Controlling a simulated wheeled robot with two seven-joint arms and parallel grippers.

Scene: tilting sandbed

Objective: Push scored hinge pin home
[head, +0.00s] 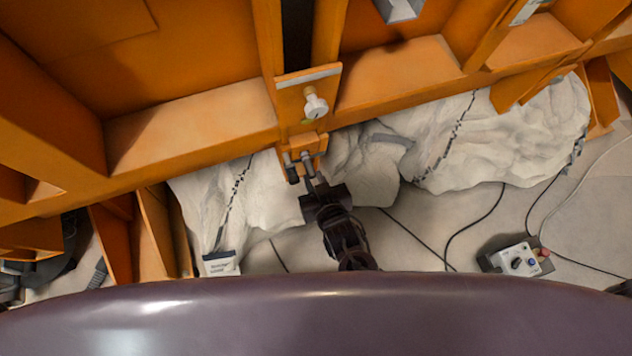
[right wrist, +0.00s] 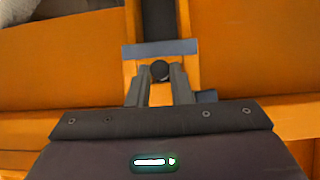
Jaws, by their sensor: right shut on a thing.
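My right gripper (head: 307,160) reaches up from the bottom centre in the head view to a small orange bracket (head: 318,142) on the orange frame. In the right wrist view its two grey fingers (right wrist: 158,82) are shut on a dark round-ended piece, which looks like the hinge pin (right wrist: 159,70). The pin's end shows between the fingertips, in front of an orange plate with a grey upper edge (right wrist: 160,48). The rest of the pin is hidden, so I cannot tell how deep it sits. A scored mark is not visible. My left gripper is not in view.
A pale knob with a brass base (head: 315,103) sticks out just above the bracket. Orange beams (head: 190,122) run across the scene. White rock-like bags (head: 500,130) lie below them. A grey control box (head: 516,258) with cables sits on the floor at right.

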